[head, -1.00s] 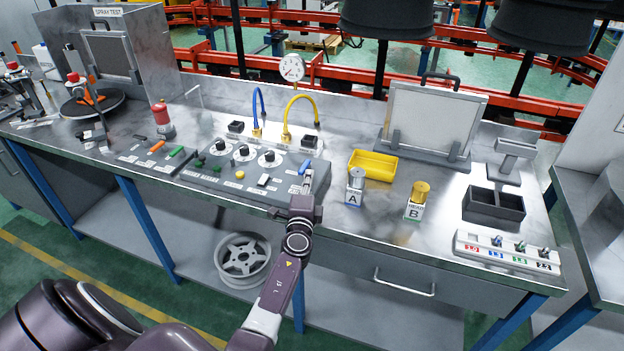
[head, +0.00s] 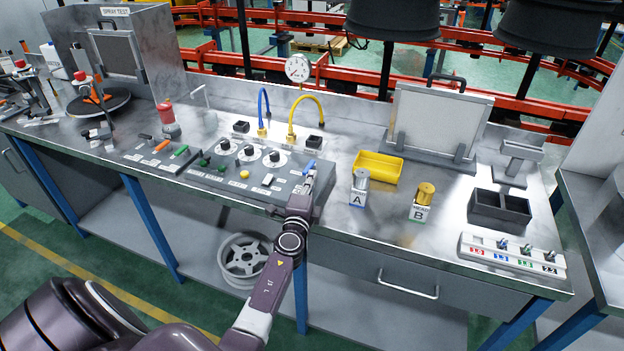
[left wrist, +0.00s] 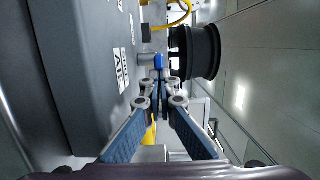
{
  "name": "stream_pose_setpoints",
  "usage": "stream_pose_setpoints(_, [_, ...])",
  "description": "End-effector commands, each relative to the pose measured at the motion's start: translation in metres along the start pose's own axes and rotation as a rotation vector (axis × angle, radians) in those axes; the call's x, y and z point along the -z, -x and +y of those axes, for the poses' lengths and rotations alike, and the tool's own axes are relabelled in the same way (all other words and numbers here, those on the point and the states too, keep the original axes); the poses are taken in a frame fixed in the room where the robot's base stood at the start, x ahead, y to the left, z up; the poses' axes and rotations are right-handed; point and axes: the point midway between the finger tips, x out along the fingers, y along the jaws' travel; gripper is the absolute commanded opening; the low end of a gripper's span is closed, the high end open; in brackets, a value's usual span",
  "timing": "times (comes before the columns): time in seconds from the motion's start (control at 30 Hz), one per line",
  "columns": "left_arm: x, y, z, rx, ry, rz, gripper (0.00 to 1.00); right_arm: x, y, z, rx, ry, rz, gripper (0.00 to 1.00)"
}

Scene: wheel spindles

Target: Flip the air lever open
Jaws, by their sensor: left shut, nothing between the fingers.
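The air lever is a small blue handle (head: 309,167) at the right end of the grey control panel (head: 215,183). In the left wrist view the blue lever (left wrist: 158,62) sits on a short grey cylinder, with a white AIR label (left wrist: 120,68) beside it on the panel. My left gripper (head: 308,181) is shut and empty, just on the near side of the lever. In the left wrist view its closed fingertips (left wrist: 160,78) are very close to the lever; I cannot tell whether they touch it. My right gripper is not in view.
Blue (head: 262,108) and yellow (head: 304,108) hoses rise behind the panel, near a round gauge (head: 298,69). A yellow tray (head: 377,168) and canisters A (head: 359,188) and B (head: 423,200) stand to the right. Bare bench lies between the tray and the panel.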

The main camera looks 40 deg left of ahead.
Motion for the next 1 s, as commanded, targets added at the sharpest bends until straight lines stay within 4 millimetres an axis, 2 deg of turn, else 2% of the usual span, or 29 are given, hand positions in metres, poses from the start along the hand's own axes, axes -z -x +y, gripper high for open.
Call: stream_pose_setpoints(1.0, [-0.014, 0.001, 0.000, 0.002, -0.009, 0.159, 0.00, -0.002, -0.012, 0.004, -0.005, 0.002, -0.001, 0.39])
